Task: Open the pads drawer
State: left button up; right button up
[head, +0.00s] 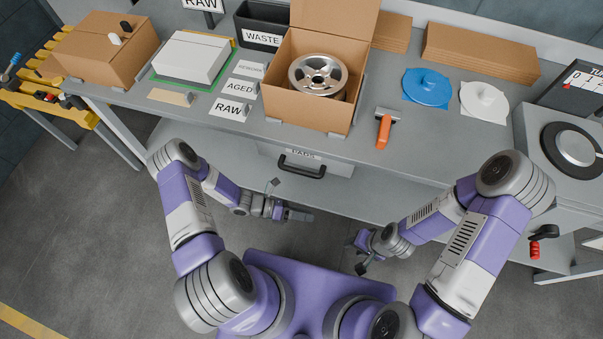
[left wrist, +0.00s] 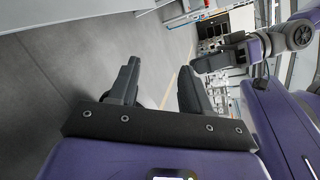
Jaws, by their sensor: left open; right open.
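The pads drawer (head: 330,165) is a grey drawer under the bench top, with a black bar handle (head: 302,170) and a partly hidden label (head: 303,153) above it. Its front looks flush under the bench edge. My left gripper (head: 306,216) is below and in front of the handle, apart from it. In the left wrist view my left gripper (left wrist: 155,85) shows two spread fingers with nothing between them. My right gripper (head: 355,257) is low, to the right of the drawer, empty and apart from everything; its fingers are small in the head view.
On the bench (head: 225,133) stand an open carton (head: 310,120) with a metal wheel (head: 318,75), an orange-handled tool (head: 384,130), blue (head: 428,88) and white (head: 484,100) lids and label signs. A lower shelf (head: 375,210) lies under the drawer. A machine (head: 565,150) stands at right.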

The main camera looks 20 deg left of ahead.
aim_at(302, 173)
pick_arm(q)
jog(key=w+a+n+t, duration=0.9)
jog(key=n+t, duration=0.2)
jog(key=n, duration=0.1)
jog(key=shift+y, duration=0.3)
jog(key=x, duration=0.4)
jog(key=b+x, duration=0.1)
jog(key=x, duration=0.2)
jog(key=shift+w+a+r, duration=0.1)
jog(key=shift+a+r, duration=0.05)
jog(key=shift+r, duration=0.2)
grip_shut()
